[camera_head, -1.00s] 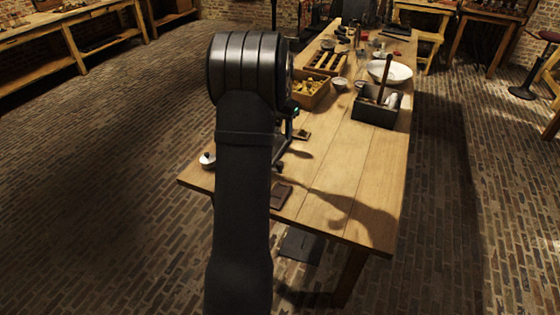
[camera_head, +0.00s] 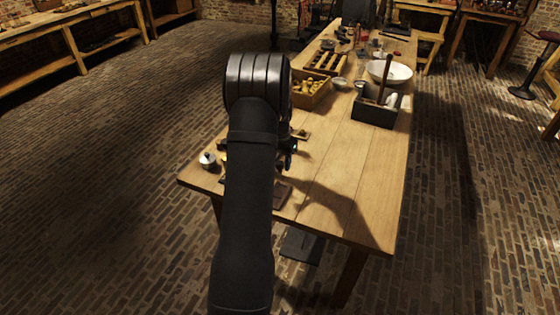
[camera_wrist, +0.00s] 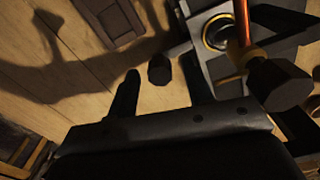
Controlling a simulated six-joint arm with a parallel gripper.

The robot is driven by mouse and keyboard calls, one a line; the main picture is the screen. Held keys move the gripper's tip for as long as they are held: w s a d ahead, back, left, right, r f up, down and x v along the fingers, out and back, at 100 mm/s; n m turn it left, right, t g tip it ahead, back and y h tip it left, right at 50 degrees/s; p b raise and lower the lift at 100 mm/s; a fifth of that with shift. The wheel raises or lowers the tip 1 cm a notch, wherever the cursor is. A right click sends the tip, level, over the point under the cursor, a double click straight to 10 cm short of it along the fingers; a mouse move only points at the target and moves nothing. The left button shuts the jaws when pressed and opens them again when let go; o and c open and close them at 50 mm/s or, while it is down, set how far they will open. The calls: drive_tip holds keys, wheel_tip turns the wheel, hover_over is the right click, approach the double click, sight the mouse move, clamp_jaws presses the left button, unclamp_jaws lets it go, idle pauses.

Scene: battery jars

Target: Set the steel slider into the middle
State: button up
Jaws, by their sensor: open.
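In the wrist view a grey metal apparatus (camera_wrist: 203,42) shows at the upper right, with a brass-rimmed round part and a red rod on it. A short bar runs from it to a black faceted knob (camera_wrist: 159,70). Which part is the steel slider, I cannot tell for sure. My gripper (camera_wrist: 160,78) is open, its two dark fingers apart with the knob near the gap between their tips; I see no contact. A larger black knob (camera_wrist: 280,85) is to the right. In the head view my arm hides most of the apparatus.
A small silver lidded object (camera_head: 207,160) stands at the table's left edge. A dark wooden block (camera_wrist: 108,18) lies near the apparatus. A wooden box (camera_head: 309,95), a dark tool caddy (camera_head: 374,114) and a white bowl (camera_head: 390,72) stand farther back. The table's right front (camera_head: 350,215) is clear.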

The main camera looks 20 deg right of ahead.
clamp_jaws()
drive_tip(key=shift+w+d, duration=2.85)
unclamp_jaws()
drive_tip(key=shift+r, duration=0.1)
